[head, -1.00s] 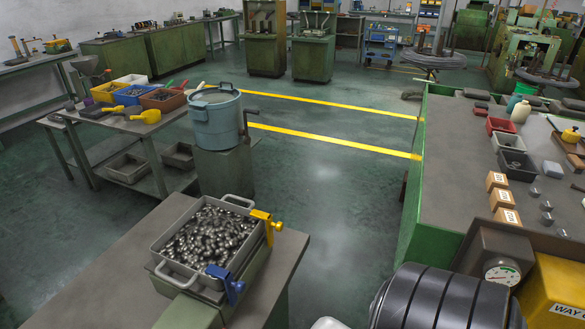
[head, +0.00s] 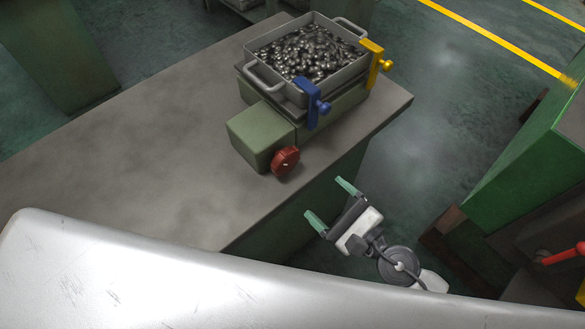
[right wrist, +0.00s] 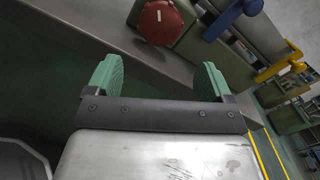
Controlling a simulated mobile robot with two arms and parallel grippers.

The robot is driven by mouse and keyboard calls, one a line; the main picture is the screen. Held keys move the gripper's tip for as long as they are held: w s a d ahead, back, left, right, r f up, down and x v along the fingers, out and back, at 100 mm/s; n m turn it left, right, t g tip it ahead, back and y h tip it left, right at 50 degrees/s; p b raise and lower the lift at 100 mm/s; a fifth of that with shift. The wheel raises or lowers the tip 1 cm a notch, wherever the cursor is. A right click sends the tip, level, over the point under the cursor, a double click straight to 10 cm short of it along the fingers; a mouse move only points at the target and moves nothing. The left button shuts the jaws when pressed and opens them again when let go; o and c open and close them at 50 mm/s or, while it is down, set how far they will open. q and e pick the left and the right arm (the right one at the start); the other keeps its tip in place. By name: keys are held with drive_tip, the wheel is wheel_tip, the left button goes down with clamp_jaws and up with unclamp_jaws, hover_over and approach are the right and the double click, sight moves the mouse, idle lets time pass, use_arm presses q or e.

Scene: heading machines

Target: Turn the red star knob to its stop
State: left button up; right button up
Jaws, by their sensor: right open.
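The red star knob (head: 285,161) sits on the front end of a green box (head: 262,137) on the grey bench, in the head view. In the right wrist view the red knob (right wrist: 160,22) shows beyond the fingers, near the top, with a pale mark on its face. My right gripper (head: 331,204) is open and empty, off the bench's near edge and below the knob in the picture. Its green fingertips also show in the right wrist view (right wrist: 158,80), apart from the knob. My left gripper is not in view.
A grey tray of metal parts (head: 258,74) stands on the green fixture, held by a blue clamp (head: 313,104) and a yellow clamp (head: 374,62). The bench top (head: 150,140) left of it is bare. A green cabinet (head: 530,150) stands at right.

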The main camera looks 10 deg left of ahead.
sight(289, 165)
drive_tip(key=p+x, duration=0.1)
drive_tip(key=x, duration=0.3)
drive_tip(key=p+x, duration=0.1)
drive_tip(key=x, duration=0.4)
drive_tip(key=shift+w+a+r+p, duration=0.1)
drive_tip(key=shift+a+r+p, duration=0.1)
drive_tip(key=shift+a+p, duration=0.15)
drive_tip(key=shift+w+a+f, duration=0.1)
drive_tip(key=shift+w+a, duration=0.25)
drive_tip(key=shift+a, duration=0.05)
drive_tip(key=c, duration=0.6)
